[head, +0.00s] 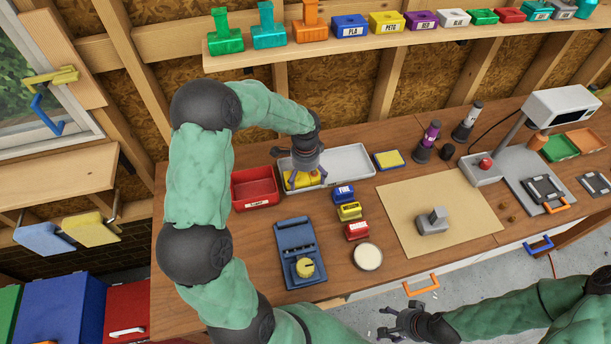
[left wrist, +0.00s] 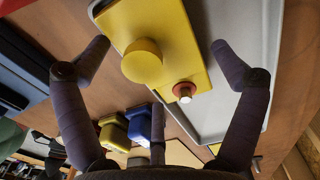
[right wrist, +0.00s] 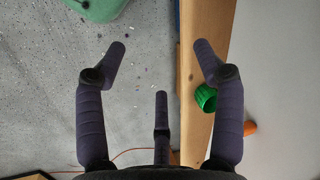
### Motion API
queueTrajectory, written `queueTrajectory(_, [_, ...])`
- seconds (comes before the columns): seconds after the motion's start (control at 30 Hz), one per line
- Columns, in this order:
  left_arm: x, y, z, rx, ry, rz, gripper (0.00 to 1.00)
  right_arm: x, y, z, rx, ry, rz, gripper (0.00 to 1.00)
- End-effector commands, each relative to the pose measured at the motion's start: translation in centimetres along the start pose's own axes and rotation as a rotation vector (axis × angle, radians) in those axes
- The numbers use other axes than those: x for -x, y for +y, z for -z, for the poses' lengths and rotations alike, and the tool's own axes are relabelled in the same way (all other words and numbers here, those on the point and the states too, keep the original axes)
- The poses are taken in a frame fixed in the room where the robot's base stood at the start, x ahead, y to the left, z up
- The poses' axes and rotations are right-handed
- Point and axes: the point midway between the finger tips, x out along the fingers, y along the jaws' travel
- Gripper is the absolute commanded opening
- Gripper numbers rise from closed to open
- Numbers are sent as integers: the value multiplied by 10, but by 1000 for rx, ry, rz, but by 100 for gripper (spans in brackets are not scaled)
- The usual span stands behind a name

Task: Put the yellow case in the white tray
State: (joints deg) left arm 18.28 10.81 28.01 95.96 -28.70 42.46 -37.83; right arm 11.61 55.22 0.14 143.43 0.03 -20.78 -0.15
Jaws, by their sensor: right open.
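The yellow case (head: 300,181) shows at the left end of the white tray (head: 350,160), partly hidden under my left gripper (head: 308,178). In the left wrist view the case (left wrist: 175,40) has a round yellow knob and a small red and white button on top. It overlaps the tray (left wrist: 240,25) there; whether it rests fully on the tray floor I cannot tell. The left fingers (left wrist: 165,55) stand spread on either side of the case, with nothing clearly gripped. My right gripper (head: 400,322) is open and empty in front of the bench, over the floor.
A red bin (head: 254,188) stands left of the tray. A yellow and blue pad (head: 389,160) lies to its right. A blue device (head: 299,250), small labelled blocks (head: 349,211) and a round pale disc (head: 367,257) are in front. A brown mat (head: 470,200) lies further right.

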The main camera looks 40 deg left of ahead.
Motion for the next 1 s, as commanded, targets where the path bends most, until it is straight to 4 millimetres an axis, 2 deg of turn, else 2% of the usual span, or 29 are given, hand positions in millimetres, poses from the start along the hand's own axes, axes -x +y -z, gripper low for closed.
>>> queueTrajectory(0.33, [1, 0, 0, 0, 0, 0, 100, 1, 0, 0, 0, 0, 0, 69])
queueTrajectory(0.47, [11, -1, 0, 0, 2, 3, 100, 4, -1, 0, 0, 0, 0, 69])
queueTrajectory(0.9, [93, -1, 0, 0, 2, 3, 100, 17, -6, -1, 0, 0, 0, 69])
queueTrajectory(1.0, [107, 0, 0, 1, 1, 2, 100, 19, -7, -1, 0, 0, 0, 69])
